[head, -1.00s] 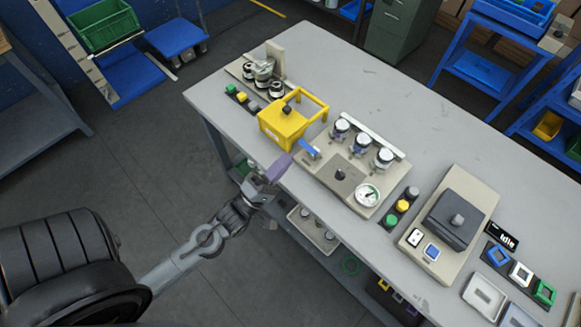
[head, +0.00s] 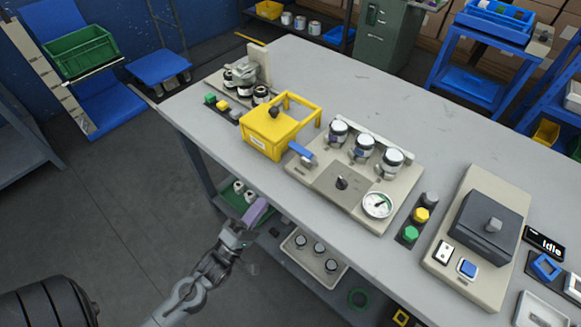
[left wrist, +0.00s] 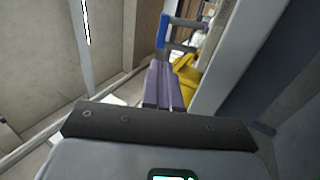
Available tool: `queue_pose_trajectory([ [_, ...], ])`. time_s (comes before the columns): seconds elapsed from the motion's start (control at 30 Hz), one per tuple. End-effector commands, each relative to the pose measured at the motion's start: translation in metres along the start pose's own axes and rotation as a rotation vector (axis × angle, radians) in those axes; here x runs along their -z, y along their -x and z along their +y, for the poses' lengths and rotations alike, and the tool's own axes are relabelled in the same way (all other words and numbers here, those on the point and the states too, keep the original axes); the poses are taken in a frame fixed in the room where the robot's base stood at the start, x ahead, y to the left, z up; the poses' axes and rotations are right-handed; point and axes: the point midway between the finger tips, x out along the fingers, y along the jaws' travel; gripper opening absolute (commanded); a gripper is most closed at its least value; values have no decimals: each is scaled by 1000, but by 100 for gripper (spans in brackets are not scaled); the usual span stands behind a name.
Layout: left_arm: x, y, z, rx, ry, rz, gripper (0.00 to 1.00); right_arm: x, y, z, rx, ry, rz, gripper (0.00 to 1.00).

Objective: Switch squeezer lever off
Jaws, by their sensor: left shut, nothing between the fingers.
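A blue lever (head: 301,150) sticks out from the left end of a beige roller station (head: 335,187) at the table's front edge, beside a yellow guard box (head: 270,130). My left gripper (head: 256,212) has purple fingers shut with nothing between them. It is in front of the table edge, below and left of the lever, apart from it. In the left wrist view its purple fingers (left wrist: 161,86) point toward a blue bar-shaped part (left wrist: 164,30), which may be the lever, and a yellow part (left wrist: 187,76). My right gripper is not in view.
The station carries three rollers and a pressure gauge (head: 377,205). Green, yellow and grey buttons (head: 421,215) and a dark-topped machine (head: 487,228) stand to the right. A lower shelf holds a tray (head: 314,257). The grey table (head: 400,125) is clear behind the station.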

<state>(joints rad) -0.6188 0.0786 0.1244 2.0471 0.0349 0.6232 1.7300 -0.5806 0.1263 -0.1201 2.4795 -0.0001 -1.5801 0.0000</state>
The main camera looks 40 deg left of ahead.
Motion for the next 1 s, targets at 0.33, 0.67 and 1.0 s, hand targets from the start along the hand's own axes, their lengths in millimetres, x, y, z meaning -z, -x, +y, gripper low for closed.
queue_pose_trajectory([
  [0.33,0,0,0,0,0,0,0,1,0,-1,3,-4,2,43],
  [0.67,0,-24,0,-4,0,-1,0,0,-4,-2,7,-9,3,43],
  [1.0,0,-85,-1,-5,-1,-2,0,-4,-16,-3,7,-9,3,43],
])
